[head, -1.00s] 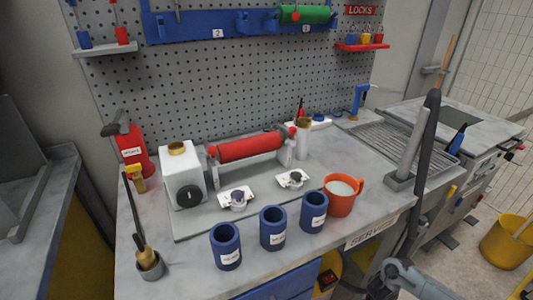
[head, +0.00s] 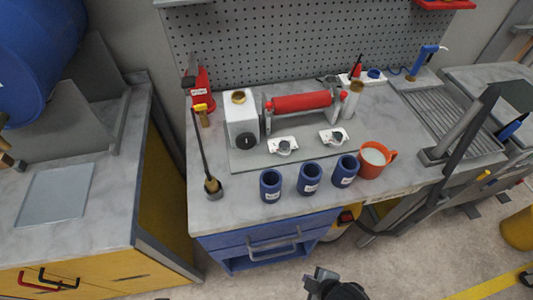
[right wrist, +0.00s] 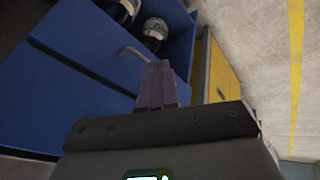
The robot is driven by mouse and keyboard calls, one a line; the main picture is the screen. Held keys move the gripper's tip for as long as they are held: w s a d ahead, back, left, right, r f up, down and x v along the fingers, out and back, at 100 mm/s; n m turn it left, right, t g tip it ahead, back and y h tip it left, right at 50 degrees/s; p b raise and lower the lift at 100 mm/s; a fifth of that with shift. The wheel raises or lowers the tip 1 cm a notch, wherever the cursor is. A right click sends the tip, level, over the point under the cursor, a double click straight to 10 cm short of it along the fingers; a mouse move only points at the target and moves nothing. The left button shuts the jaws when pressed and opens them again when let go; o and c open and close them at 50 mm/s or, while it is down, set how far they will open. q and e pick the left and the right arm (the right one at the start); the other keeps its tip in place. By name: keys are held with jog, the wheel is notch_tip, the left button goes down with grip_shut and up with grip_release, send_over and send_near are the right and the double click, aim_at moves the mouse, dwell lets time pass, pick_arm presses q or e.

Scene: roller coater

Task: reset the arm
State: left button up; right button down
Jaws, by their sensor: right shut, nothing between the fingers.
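My right gripper shows in the right wrist view (right wrist: 158,85), its two dark fingers together with nothing between them. In the head view, a dark part of my arm (head: 335,285) is at the bottom edge, in front of the workbench (head: 210,215) and below its top. The fingertips cannot be made out there. In the right wrist view the fingers are in front of a blue drawer unit (right wrist: 75,65). My left gripper is not in view.
The bench holds a red roller (head: 302,102), three blue cups (head: 308,179), an orange mug (head: 372,160) and a white box (head: 240,122). Blue drawers (head: 262,246) are below. A yellow cabinet (head: 165,215) stands left. The floor in front is open.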

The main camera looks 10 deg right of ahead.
jog(key=s+d+r+m+g+h+p, duration=0.1)
jog(key=s+d+r+m+h, duration=0.1)
jog(key=d+r+m, duration=0.75)
notch_tip(320, 180, up, 35)
jog(key=a+m+p, duration=0.1)
jog(key=a+p, duration=0.2)
jog(key=p, duration=3.3)
jog(key=shift+p, duration=0.35)
jog(key=shift+w, duration=0.1)
